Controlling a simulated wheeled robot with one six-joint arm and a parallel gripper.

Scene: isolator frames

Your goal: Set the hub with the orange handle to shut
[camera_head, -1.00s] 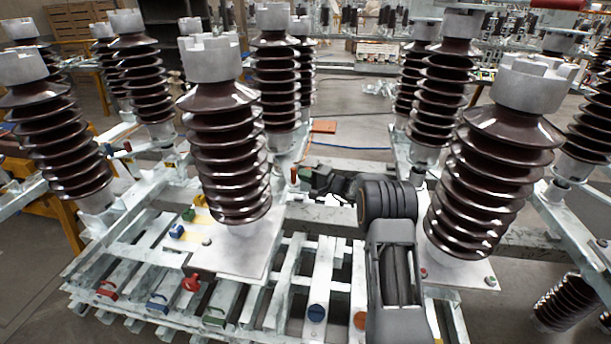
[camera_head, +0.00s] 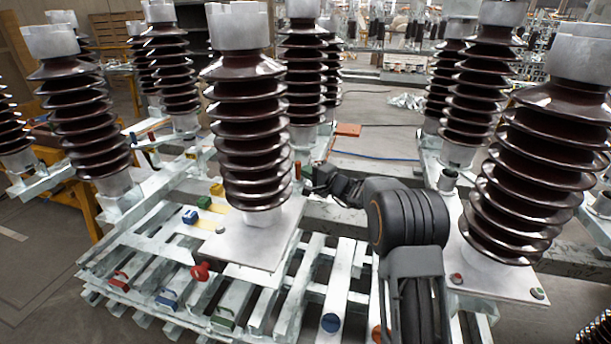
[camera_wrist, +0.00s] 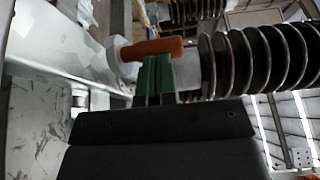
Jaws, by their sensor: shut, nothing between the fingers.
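The orange handle (camera_wrist: 152,48) lies across the top of my fingers in the wrist view, in front of a pale round hub (camera_wrist: 122,54). In the head view the handle (camera_head: 297,170) is small, upright and just left of my gripper (camera_head: 308,182). My gripper also shows in the wrist view (camera_wrist: 156,62): its green fingers are shut together with nothing between them. Their tips are right at the handle's lower edge. I cannot tell if they touch it. Part of the hub is hidden behind the handle.
A ribbed brown insulator (camera_wrist: 255,62) is close right of the handle in the wrist view. In the head view, tall insulators (camera_head: 250,130) stand on both sides of my arm. Red (camera_head: 200,271) and blue (camera_head: 190,216) handles sit on the pale frame at left.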

